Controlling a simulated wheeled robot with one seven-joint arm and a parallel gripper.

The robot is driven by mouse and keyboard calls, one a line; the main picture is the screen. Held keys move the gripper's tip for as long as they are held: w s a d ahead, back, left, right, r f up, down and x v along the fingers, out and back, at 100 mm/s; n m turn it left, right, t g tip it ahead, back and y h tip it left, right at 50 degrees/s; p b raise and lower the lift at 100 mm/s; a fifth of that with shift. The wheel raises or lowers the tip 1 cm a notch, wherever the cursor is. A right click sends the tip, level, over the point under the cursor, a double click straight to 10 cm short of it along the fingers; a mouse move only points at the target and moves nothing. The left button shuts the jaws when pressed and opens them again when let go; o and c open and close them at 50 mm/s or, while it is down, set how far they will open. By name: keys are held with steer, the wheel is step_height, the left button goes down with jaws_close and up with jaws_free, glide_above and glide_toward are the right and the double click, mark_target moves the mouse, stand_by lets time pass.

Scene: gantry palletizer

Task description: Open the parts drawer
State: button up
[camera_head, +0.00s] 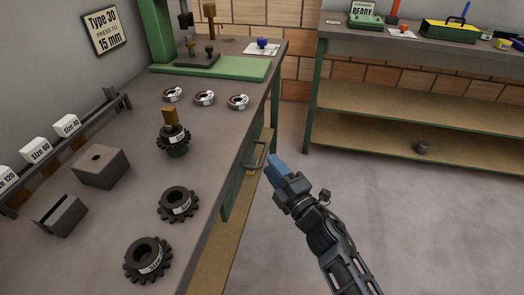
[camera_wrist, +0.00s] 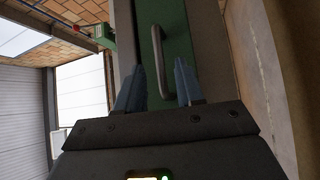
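The parts drawer (camera_head: 238,184) has a green front with a metal bar handle (camera_head: 262,152), set under the edge of the workbench on the left. In the wrist view the green drawer front (camera_wrist: 176,22) and its handle (camera_wrist: 159,60) are straight ahead. The drawer front looks about flush with the bench side. My gripper (camera_head: 273,172) is just right of the handle in the head view. In the wrist view its two blue fingers (camera_wrist: 159,85) are spread apart, with the handle showing between and beyond them. Contact with the handle cannot be told.
The workbench (camera_head: 130,190) carries several gears, ring parts (camera_head: 204,98), grey blocks (camera_head: 101,167) and a green press base (camera_head: 210,68). A second bench (camera_head: 420,95) with a lower shelf stands at the back right. The floor (camera_head: 430,220) right of my arm is clear.

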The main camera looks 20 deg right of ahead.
mark_target(263, 153)
steer(key=w, duration=0.5)
steer(key=shift+w+a+r+b, duration=0.3)
steer(key=shift+a+r, duration=0.05)
steer(key=shift+a, duration=0.05)
jaws_close()
